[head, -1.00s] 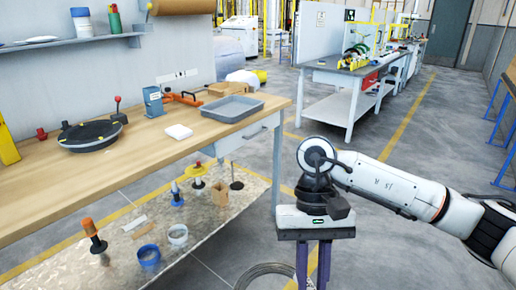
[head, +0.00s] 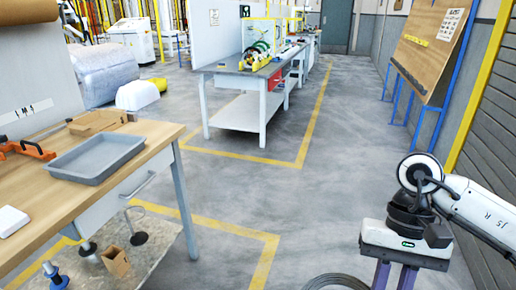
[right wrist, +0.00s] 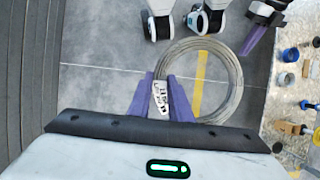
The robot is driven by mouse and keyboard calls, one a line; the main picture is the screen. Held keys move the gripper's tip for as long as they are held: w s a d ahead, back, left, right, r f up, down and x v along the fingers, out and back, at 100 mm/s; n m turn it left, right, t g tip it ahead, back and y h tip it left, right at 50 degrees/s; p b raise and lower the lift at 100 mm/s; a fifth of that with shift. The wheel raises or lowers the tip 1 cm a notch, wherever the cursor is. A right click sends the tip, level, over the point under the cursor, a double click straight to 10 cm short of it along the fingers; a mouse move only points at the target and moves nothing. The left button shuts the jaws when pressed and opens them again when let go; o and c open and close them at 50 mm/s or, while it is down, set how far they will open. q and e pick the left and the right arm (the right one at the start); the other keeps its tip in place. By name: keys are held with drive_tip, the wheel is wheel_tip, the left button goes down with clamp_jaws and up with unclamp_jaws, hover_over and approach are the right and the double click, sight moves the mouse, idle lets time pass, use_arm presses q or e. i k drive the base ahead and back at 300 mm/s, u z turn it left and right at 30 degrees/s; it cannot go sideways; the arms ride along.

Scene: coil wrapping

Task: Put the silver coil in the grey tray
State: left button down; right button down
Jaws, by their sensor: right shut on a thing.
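The silver coil (right wrist: 236,85) is a ring of thin wire with a white printed tag. My right gripper (right wrist: 166,92) is shut on the coil at its tagged side, with the purple fingers on either side of the tag. In the head view the gripper (head: 395,276) points down at the lower right, and part of the coil (head: 335,281) shows at the bottom edge. The grey tray (head: 98,156) lies empty on the wooden workbench at the left, well away from the coil. What seems to be my left gripper (right wrist: 258,38) shows partly in the right wrist view; its jaw opening is unclear.
The wooden workbench (head: 60,205) has an orange clamp (head: 25,150), a cardboard box (head: 97,122) and a white block (head: 11,220) near the tray. A lower shelf holds small items. Open floor lies between bench and right gripper. Another table (head: 240,78) stands farther back.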

sight(95, 166)
drive_tip(key=u, duration=0.45)
drive_tip(key=i, duration=1.1)
drive_tip(key=u, duration=0.9)
